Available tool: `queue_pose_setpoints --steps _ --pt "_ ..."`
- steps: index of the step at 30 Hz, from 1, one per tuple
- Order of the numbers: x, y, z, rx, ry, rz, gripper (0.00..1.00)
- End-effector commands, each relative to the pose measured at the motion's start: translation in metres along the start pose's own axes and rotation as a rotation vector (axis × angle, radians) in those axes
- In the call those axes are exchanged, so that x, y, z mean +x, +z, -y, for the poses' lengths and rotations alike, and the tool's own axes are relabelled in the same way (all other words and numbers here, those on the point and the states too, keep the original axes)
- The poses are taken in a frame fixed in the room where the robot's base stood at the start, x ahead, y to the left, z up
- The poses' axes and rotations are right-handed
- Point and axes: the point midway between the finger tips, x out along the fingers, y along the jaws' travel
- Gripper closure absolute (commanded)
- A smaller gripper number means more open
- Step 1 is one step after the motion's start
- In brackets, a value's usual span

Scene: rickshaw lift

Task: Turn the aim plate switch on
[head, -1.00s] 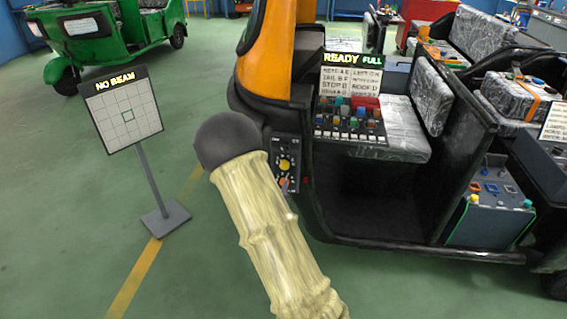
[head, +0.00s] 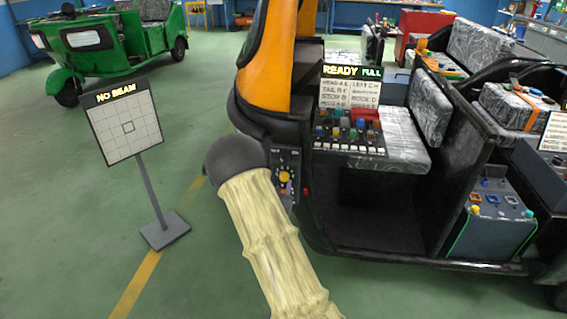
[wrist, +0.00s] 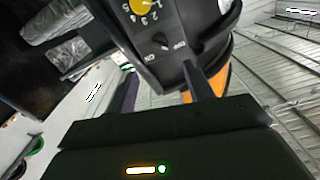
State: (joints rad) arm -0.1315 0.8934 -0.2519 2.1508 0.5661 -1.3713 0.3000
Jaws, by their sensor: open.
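The control panel (head: 286,172) with a yellow dial is on the front of the orange and black rickshaw, partly hidden behind my arm in the head view. In the wrist view the panel (wrist: 170,70) is close ahead, with the yellow dial (wrist: 142,5) at the top edge. Below the dial is a small dark switch (wrist: 161,42) between ON and OFF labels; its position is hard to tell. My gripper (wrist: 162,72) is open and empty, its two dark fingers apart before the panel's lower part. The aim plate (head: 125,127) stands at left and reads NO BEAM.
A green rickshaw (head: 110,45) stands at the back left. The green floor between it and the aim plate is clear.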

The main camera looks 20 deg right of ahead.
Motion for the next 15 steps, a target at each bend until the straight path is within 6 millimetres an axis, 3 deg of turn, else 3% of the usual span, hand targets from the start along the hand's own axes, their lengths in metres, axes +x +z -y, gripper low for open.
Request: queue_pose_setpoints --steps 15 --pt "0.087 -0.001 -0.001 0.001 0.001 -0.001 0.48"
